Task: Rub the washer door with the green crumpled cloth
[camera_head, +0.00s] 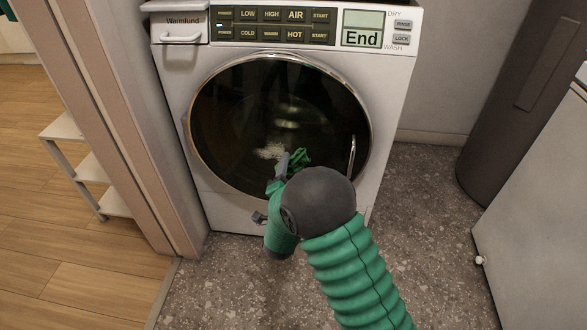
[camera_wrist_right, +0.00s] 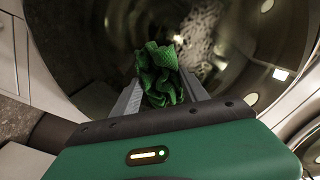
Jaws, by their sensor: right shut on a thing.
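The washer door (camera_head: 330,120) is a round dark glass door with a silver rim on the front of the white washer (camera_head: 185,75). A pale patch (camera_head: 270,151) shows on the lower middle of the glass. My right gripper (camera_head: 292,160) is in front of the lower part of the door, shut on the green crumpled cloth (camera_head: 301,158). In the right wrist view, the cloth (camera_wrist_right: 163,75) sits bunched between the two grey fingers, with the dark glass (camera_wrist_right: 110,45) and a pale patch (camera_wrist_right: 200,30) beyond it. I cannot tell whether the cloth touches the glass. My left gripper is not in view.
The door handle (camera_head: 352,157) is at the door's right side. The control panel (camera_head: 270,26) with a display reading "End" (camera_head: 362,38) is above. A wall edge (camera_head: 120,120) stands close on the left, a dark cylinder (camera_head: 505,100) at right. Speckled floor (camera_head: 420,240) is clear.

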